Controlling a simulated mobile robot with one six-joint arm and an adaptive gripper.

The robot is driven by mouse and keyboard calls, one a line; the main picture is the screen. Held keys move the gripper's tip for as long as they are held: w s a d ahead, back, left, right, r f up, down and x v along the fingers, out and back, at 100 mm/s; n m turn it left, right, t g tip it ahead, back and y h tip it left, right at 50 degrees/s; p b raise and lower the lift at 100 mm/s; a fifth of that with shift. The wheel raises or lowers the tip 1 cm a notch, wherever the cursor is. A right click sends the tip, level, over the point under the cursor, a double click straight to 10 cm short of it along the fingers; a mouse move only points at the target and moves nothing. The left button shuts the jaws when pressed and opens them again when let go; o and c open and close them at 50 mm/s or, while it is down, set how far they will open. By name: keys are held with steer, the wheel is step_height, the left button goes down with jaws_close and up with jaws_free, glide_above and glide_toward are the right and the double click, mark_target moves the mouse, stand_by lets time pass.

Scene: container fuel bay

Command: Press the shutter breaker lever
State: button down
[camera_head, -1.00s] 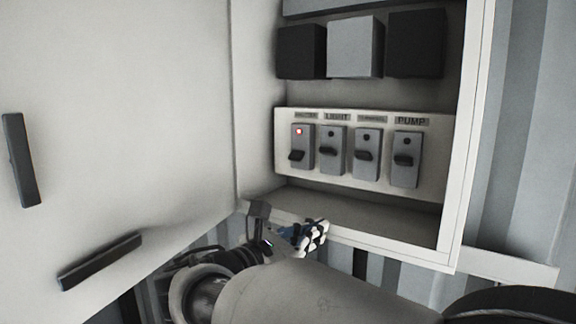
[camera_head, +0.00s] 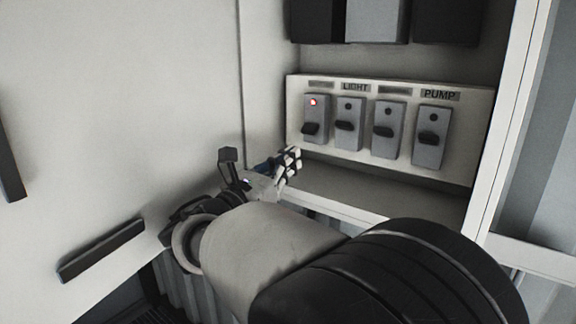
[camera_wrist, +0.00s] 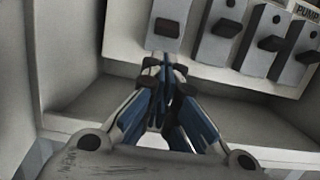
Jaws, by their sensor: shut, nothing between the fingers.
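A cream breaker panel (camera_head: 464,160) inside the open cabinet carries a row of grey breakers with black levers. The leftmost breaker (camera_head: 322,112) has a lit red lamp, and its lever (camera_head: 311,128) sits lower on its body than the others do; its label is too blurred to read. It also shows at the top of the wrist view (camera_wrist: 171,12), with its lever (camera_wrist: 166,28). My gripper (camera_head: 291,160) is shut and empty, just below and left of this lever in the head view. In the wrist view its fingertips (camera_wrist: 165,64) point toward the lever, apparently without touching.
The LIGHT breaker (camera_head: 349,110), an unreadable one (camera_head: 389,115) and the PUMP breaker (camera_head: 430,122) stand close to the right. Dark and grey blocks (camera_head: 377,20) hang above. The cabinet floor (camera_head: 400,200) is bare below. The open door (camera_head: 120,120) is at the left.

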mark_target(312, 141)
steer(key=x, duration=0.5)
steer(key=shift+w+d, duration=0.1)
steer(key=shift+w, duration=0.1)
steer(key=shift+p, duration=0.5)
steer(key=shift+r+p, duration=0.2)
steer(key=shift+p, duration=0.15)
steer(key=shift+s+g, duration=0.15)
steer(key=shift+g, duration=0.15)
steer(key=shift+s+a+r+g+y+p, duration=0.2)
steer(key=shift+g+y+p, duration=0.3)
steer(key=shift+p, duration=1.05)
